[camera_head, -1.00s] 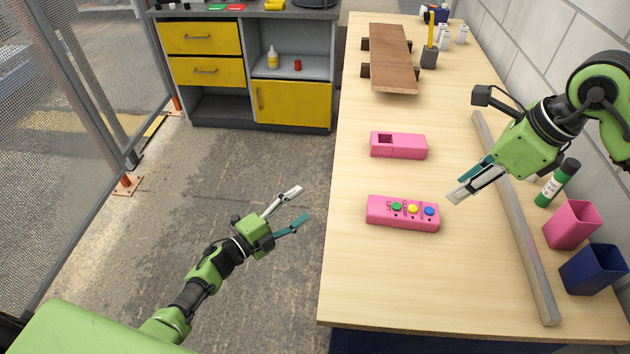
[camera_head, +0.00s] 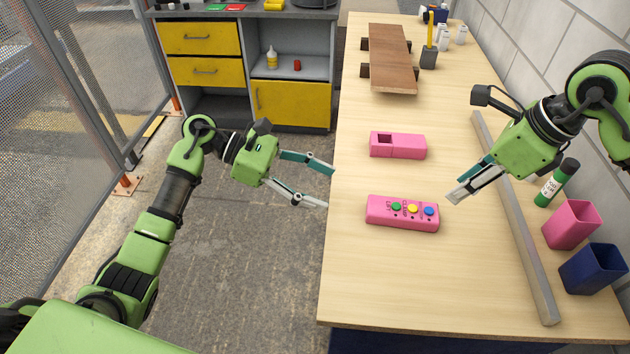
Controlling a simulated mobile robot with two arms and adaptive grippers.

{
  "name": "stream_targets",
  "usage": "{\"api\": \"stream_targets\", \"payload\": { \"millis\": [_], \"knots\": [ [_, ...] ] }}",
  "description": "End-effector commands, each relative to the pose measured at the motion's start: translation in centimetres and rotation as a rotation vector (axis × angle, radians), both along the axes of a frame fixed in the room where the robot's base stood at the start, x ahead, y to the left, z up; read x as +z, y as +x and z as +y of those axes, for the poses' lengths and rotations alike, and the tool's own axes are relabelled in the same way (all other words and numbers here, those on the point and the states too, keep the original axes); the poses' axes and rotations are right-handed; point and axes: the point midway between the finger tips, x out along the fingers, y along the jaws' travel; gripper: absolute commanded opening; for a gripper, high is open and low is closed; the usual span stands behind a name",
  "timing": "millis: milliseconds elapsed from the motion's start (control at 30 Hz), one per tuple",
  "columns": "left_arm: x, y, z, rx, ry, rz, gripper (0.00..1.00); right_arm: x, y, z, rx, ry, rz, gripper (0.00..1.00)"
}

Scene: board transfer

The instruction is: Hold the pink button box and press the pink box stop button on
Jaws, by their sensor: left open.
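The pink button box (camera_head: 384,218) lies on the wooden table, with a green, a yellow and a blue button on top and small dark markings that I cannot read. Which button is the stop button I cannot tell. A second pink box (camera_head: 406,147) with a dark square opening lies behind it. My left gripper (camera_head: 329,188) is open and empty at the table's left edge, left of the button box and apart from it. My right gripper (camera_head: 456,188) is just right of the button box, not visibly touching it. Its fingers overlap in this view and hold nothing visible.
A long grey bar (camera_head: 515,215) runs along the table's right side. A brown board (camera_head: 392,60) lies at the back. The table's front is clear.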

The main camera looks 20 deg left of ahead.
Motion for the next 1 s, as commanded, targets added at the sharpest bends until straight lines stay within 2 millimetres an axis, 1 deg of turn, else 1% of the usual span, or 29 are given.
{"api": "stream_targets", "payload": {
  "millis": [400,600,800,1000],
  "knots": [
    [-2.9,0.5,-7.3,0.000,-0.010,0.006,0.60,0.0,0.0,0.0,0.000,0.000,0.000,0.28],
    [-4.2,0.8,-10.3,0.001,-0.008,0.005,0.60,0.0,0.0,0.0,0.000,0.000,0.000,0.28],
    [-4.8,1.0,-11.7,0.002,-0.006,0.005,0.60,0.0,0.0,0.0,0.000,0.000,0.000,0.28],
    [-5.0,1.0,-12.0,0.002,-0.005,0.005,0.60,0.0,0.0,0.0,0.000,0.000,0.000,0.28]
  ]
}}
